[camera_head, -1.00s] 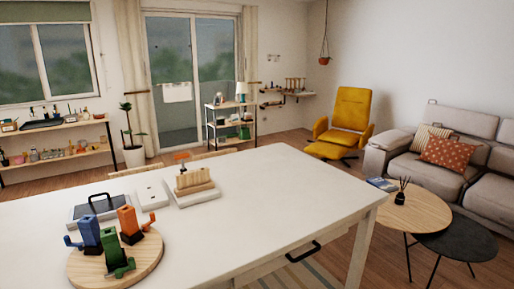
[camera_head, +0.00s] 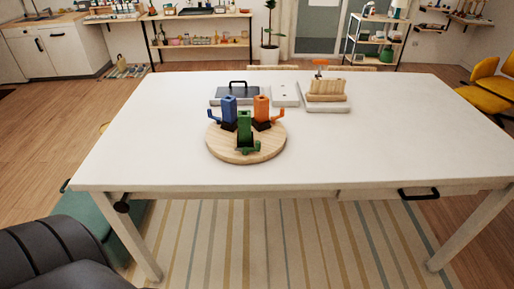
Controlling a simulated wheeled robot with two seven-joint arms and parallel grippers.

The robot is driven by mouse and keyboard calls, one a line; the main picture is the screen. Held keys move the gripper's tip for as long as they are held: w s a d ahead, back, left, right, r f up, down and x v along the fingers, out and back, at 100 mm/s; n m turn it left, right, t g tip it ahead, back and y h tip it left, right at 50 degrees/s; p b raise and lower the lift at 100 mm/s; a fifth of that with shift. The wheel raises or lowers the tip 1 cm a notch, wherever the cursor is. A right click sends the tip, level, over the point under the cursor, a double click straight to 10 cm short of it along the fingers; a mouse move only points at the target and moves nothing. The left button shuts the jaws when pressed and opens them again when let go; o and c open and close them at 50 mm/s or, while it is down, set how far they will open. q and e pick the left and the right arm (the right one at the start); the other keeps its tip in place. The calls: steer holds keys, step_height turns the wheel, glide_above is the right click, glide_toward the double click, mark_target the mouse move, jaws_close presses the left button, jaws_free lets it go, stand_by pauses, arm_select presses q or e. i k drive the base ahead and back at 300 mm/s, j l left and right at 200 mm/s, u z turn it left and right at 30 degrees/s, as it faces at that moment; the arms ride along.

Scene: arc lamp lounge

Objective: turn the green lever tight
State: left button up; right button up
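The green lever (camera_head: 249,151) is at the foot of a green upright block (camera_head: 244,126), on the near part of a round wooden board (camera_head: 221,150). A blue block (camera_head: 229,109) with a side lever stands behind it to the left. An orange block (camera_head: 262,108) with a side lever stands behind it to the right. The board rests on the white table (camera_head: 160,130). How tight the green lever is cannot be told. Neither of my grippers is in view.
Behind the board stand a grey case with a black handle (camera_head: 238,90), a white plate (camera_head: 285,94) and a wooden slotted block (camera_head: 327,90) on a white base. The table is clear to the left, right and front. A dark grey chair (camera_head: 50,255) is at lower left.

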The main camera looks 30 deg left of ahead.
mark_target(245, 150)
steer(key=k+j+u, duration=0.1)
steer(key=k+u, duration=0.15)
steer(key=u, duration=0.25)
steer(key=k+j+u, duration=0.15)
steer(key=u, duration=0.35)
steer(key=k+j, duration=0.05)
